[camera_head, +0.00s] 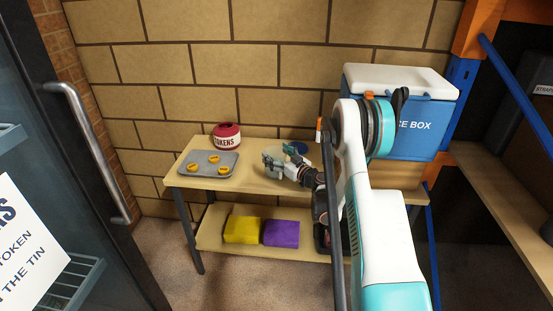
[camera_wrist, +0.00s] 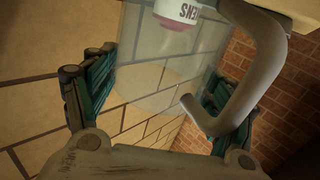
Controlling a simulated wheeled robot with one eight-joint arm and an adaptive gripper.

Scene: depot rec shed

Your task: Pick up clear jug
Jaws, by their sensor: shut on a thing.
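The clear jug (camera_wrist: 150,75) fills the middle of the wrist view, see-through, with a thick grey handle (camera_wrist: 262,65) curving down its right side. My gripper (camera_wrist: 163,72) has one teal-padded finger on each side of the jug and is shut on it. In the head view my gripper (camera_head: 284,163) is over the right part of the small wooden table. The jug is only faint there, largely lost among the fingers. I cannot tell whether its base touches the tabletop.
The wooden table (camera_head: 215,184) holds a grey tray (camera_head: 221,170) with several yellow rings and a red tokens tin (camera_head: 227,137). A blue disc (camera_head: 300,147) lies behind my gripper. A blue ice box (camera_head: 425,130) stands right.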

